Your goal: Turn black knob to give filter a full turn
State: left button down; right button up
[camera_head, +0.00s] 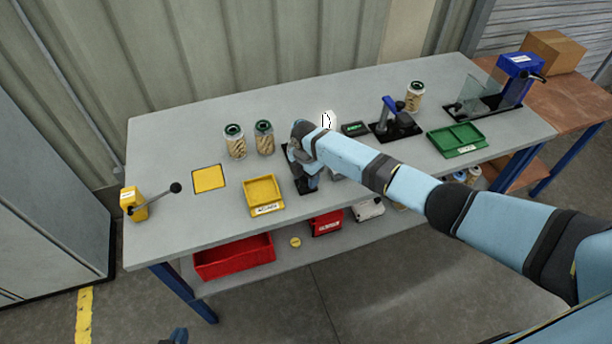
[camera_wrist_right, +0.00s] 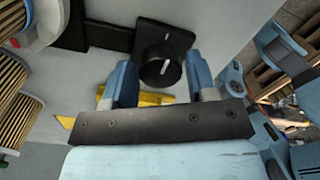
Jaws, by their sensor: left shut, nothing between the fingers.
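The black knob (camera_wrist_right: 160,68) sits on a black plate (camera_wrist_right: 172,36) in the right wrist view. The fingers of my right gripper (camera_wrist_right: 161,76) stand on either side of the knob, very close to its edges. I cannot tell whether they press on it. In the head view my right wrist covers the knob, and only part of its black base (camera_head: 308,187) shows. I cannot make out a filter at the knob. My left gripper (camera_head: 178,337) is a small shape at the bottom edge of the head view, shut and empty, away from the table.
Two filter cartridges (camera_head: 235,142) (camera_head: 264,138) stand left of my right wrist. A yellow tray (camera_head: 263,195) lies front left of it, and a blue-handled fixture (camera_head: 393,120) and green tray (camera_head: 457,139) are to the right. A yellow lever box (camera_head: 134,202) stands far left.

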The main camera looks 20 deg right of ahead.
jog(key=shift+o, duration=1)
notch_tip(320, 180, up, 14)
jog(key=b, duration=0.1)
jog(key=shift+w, duration=0.1)
jog(key=s+a+f+m, duration=0.1)
jog(key=s+f, duration=0.1)
jog(key=f, duration=0.1)
jog(key=s+a+f+m+t+y, duration=0.1)
jog(key=s+a+f, duration=0.1)
jog(key=f, duration=0.1)
jog(key=s+a+f+m+y, duration=0.1)
jog(key=s+a+f, duration=0.1)
jog(key=s+f, duration=0.1)
jog(key=shift+f+m+t, duration=0.4)
jog(key=shift+f, duration=0.1)
jog(key=s+f+m+t+y, duration=0.1)
jog(key=s+f+m+t, duration=0.3)
jog(key=s, duration=0.4)
jog(key=s+f+m+t+y, duration=0.2)
jog(key=s+f+m, duration=0.1)
jog(key=s+m, duration=0.5)
jog(key=s+d+r+m+t+h, duration=0.1)
jog(key=s+d+m, duration=0.4)
jog(key=s, duration=0.7)
jog(key=shift+d+r+t+h, duration=0.15)
jog(key=shift+r+t+h, duration=0.15)
jog(key=shift+r+t, duration=0.75)
